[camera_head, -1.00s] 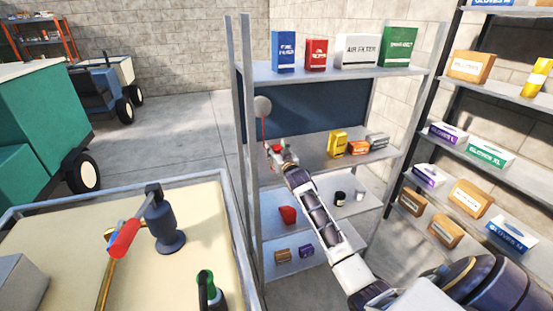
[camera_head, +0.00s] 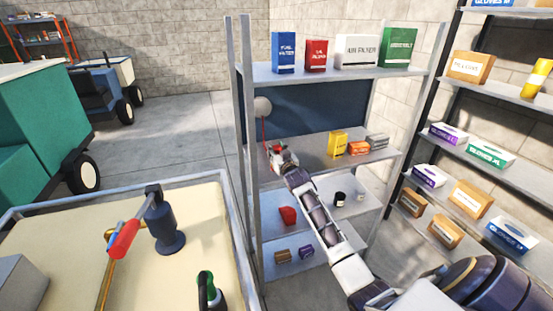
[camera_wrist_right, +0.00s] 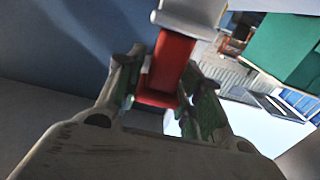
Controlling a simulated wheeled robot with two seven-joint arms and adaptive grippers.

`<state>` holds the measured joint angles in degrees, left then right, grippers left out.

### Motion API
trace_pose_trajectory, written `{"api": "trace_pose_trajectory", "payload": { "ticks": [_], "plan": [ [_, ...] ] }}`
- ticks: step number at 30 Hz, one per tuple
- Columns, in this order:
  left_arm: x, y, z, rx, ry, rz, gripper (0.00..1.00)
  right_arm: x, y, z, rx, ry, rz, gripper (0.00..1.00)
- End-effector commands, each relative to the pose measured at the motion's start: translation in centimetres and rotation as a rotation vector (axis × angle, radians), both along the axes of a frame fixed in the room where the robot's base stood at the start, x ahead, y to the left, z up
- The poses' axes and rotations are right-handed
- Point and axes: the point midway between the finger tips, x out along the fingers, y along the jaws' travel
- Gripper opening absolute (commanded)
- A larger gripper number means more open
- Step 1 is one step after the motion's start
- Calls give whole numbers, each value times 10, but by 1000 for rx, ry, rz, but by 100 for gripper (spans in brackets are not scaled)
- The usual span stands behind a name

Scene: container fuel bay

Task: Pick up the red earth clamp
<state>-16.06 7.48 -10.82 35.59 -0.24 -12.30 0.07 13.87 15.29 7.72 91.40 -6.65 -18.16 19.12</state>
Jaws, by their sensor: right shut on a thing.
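The red earth clamp (camera_wrist_right: 168,68) is between the fingers of my right gripper (camera_wrist_right: 165,95) in the right wrist view, with a pale grey part at its upper end. In the head view my right gripper (camera_head: 277,158) is at the left end of the shelf unit's middle shelf, shut on the clamp. Only a little of the clamp's red (camera_head: 277,149) shows there. A thin red line runs up from it to a round grey disc (camera_head: 263,106) on the shelf unit. My left gripper is not in view.
The grey shelf unit (camera_head: 247,150) has its left post close to my right gripper. Yellow (camera_head: 338,143) and orange boxes stand farther right on the same shelf. A railed bench (camera_head: 205,225) with a blue pump (camera_head: 164,225) is at lower left. Open floor lies behind it.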

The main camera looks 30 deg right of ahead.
Motion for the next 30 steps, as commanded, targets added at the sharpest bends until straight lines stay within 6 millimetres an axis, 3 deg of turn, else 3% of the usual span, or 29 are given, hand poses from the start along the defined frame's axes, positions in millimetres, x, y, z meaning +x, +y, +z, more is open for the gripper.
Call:
{"api": "trace_pose_trajectory", "payload": {
  "ticks": [11,30],
  "plan": [
    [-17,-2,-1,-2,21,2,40,0,0,13,-1,-4,0,6],
    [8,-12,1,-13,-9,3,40,0,0,94,-1,-4,1,6]
  ]
}}
